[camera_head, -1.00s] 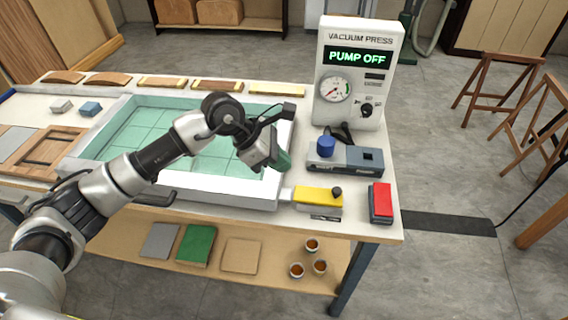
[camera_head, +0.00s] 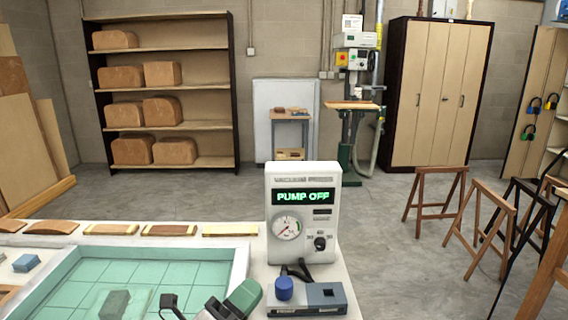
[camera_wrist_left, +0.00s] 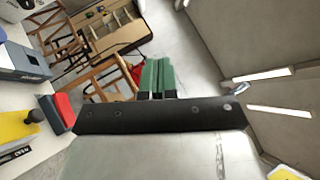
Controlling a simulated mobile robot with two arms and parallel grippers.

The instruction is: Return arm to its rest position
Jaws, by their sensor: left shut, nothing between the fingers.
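My left gripper (camera_head: 237,300) shows at the bottom edge of the head view, with green fingertips. It is over the right rim of the press frame (camera_head: 240,262), just left of the grey switch box (camera_head: 326,296) with a blue knob. In the left wrist view my left gripper (camera_wrist_left: 158,77) has its green fingers together, with nothing between them. Most of my left arm is below the head view. My right gripper is not in view.
The vacuum press unit (camera_head: 308,222) reads PUMP OFF and stands behind the switch box. Several curved wood pieces (camera_head: 113,229) line the table's back edge. A red box (camera_wrist_left: 61,110) and a yellow block (camera_wrist_left: 15,127) show in the left wrist view. Sawhorses (camera_head: 478,225) stand right.

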